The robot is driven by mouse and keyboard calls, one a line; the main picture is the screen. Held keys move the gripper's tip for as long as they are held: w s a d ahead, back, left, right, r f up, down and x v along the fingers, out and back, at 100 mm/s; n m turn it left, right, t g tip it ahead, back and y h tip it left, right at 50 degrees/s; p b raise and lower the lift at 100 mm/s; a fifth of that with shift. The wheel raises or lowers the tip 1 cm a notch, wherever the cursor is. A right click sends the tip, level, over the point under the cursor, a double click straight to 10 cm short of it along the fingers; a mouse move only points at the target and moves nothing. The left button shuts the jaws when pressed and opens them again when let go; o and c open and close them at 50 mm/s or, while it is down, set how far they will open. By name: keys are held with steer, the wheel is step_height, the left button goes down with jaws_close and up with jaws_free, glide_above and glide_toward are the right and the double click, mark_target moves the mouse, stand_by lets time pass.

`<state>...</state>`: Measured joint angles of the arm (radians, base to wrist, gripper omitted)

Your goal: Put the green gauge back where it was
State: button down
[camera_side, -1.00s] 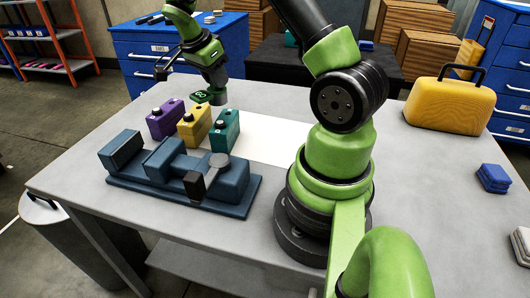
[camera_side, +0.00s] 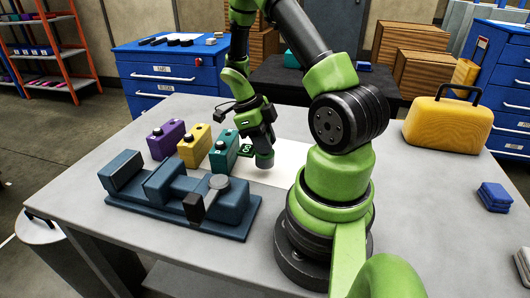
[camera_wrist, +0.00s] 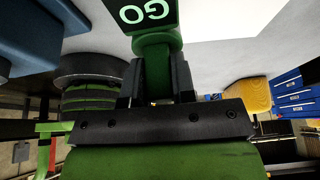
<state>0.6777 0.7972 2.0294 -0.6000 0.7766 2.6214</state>
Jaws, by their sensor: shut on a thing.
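The green gauge (camera_side: 246,150) has a dark plate with bright "GO" lettering. In the side view it hangs over the white sheet (camera_side: 288,172), just right of the teal block (camera_side: 223,150); I cannot tell whether it touches the sheet. In the wrist view the gauge's plate (camera_wrist: 148,14) is at the top, upside down, with a green handle below. My gripper (camera_side: 255,148) points down there. In the wrist view my gripper (camera_wrist: 157,78) is shut on the green handle, one finger on each side.
A purple block (camera_side: 165,140) and a yellow block (camera_side: 194,148) stand left of the teal block. A yellow case (camera_side: 443,125) and blue blocks (camera_side: 494,197) are at the right. The table's right side has free room.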

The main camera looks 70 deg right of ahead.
steer(key=shift+f, duration=1.5)
steer(key=shift+f, duration=0.1)
steer(key=c, duration=0.9)
jaws_free()
steer(key=shift+c, duration=0.2)
